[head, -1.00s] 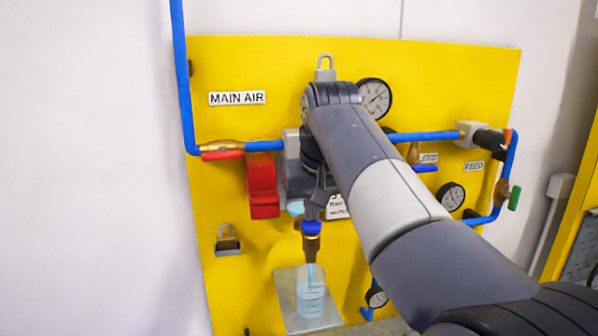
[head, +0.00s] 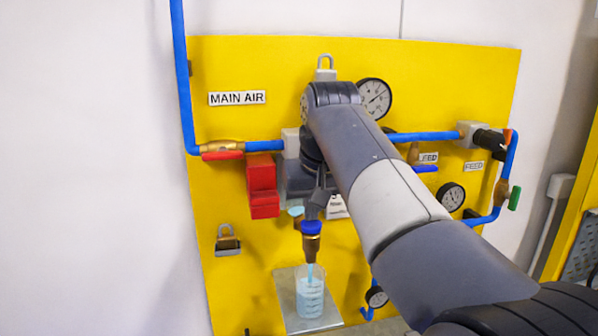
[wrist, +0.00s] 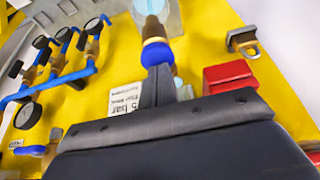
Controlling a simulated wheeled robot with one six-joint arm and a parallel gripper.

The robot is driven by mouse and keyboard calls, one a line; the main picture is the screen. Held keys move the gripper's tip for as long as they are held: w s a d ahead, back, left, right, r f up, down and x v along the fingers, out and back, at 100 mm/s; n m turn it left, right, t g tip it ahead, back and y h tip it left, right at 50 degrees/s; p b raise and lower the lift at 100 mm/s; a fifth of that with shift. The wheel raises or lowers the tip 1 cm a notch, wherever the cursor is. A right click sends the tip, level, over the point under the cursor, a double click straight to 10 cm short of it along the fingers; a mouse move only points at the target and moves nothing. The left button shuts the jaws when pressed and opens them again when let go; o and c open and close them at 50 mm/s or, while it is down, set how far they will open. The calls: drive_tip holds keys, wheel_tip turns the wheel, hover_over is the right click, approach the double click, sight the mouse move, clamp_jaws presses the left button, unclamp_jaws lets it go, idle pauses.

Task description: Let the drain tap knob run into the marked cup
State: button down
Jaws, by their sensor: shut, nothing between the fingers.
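The drain tap knob (head: 311,227) is a blue cap on a brass tap (head: 311,246); it also shows in the wrist view (wrist: 157,53). A pale blue stream runs from the spout into the clear cup (head: 310,298) below. The cup stands upright with marks on its side and holds pale blue liquid. I cannot read its exact level against the marks. My gripper (head: 315,214) is shut and empty, its fingertips at the knob's top; the wrist view shows the closed fingers (wrist: 158,84) against or very close to it. Contact is unclear.
The cup stands on a grey metal shelf (head: 334,318). Red box (head: 263,187), a padlock (head: 228,240) and the red-handled valve (head: 222,154) are on the yellow panel at left. Gauges and blue pipes (head: 425,137) lie right. My arm hides the panel's middle.

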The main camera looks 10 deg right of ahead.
wheel_tip(320, 180, up, 7)
drive_tip(key=p, duration=0.3)
drive_tip(key=shift+p, duration=0.3)
drive_tip(key=shift+f, duration=0.1)
